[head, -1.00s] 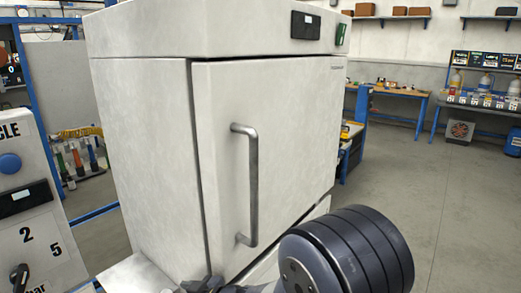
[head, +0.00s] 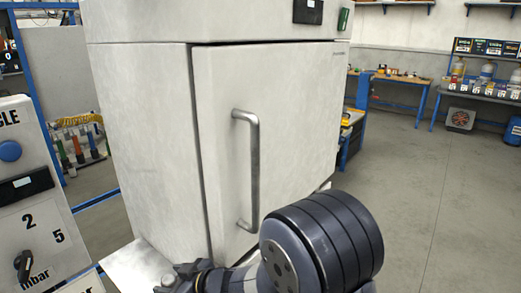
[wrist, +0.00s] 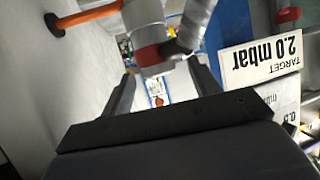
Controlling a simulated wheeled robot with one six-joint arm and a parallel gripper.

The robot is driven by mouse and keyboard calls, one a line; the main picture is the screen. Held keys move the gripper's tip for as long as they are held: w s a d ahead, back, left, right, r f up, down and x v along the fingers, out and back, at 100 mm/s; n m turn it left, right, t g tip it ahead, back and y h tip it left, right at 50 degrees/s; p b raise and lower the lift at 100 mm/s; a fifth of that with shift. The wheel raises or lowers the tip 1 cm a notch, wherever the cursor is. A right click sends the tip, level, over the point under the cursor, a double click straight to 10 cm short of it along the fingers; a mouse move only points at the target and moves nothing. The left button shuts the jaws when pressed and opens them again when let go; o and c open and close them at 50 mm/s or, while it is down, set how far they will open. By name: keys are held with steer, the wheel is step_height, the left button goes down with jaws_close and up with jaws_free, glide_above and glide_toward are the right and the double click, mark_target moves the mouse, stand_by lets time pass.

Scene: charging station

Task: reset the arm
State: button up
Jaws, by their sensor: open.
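My gripper shows in the wrist view (wrist: 160,72), with its two dark fingers spread apart and nothing between them. In the head view, dark parts of my arm and wrist fill the bottom centre, low in front of the white cabinet (head: 145,150). The fingertips cannot be made out clearly there. The cabinet door (head: 300,130) has a grey vertical bar handle (head: 254,175). My gripper is apart from this handle. A dark gap runs along the door's left edge; I cannot tell whether it is fully shut.
A control panel (head: 12,205) with a knob stands at the left. The wrist view shows a grey pipe with a red band (wrist: 152,54), an orange bar (wrist: 90,15) and a "2.0 mbar" sign (wrist: 262,50). The floor (head: 440,185) at the right is clear.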

step_height(320, 180, up, 5)
steer(key=p, duration=0.3)
steer(key=shift+d+r, duration=0.15)
steer(key=shift+f+b, duration=0.35)
steer(key=shift+b, duration=0.2)
steer(key=shift+r, duration=0.2)
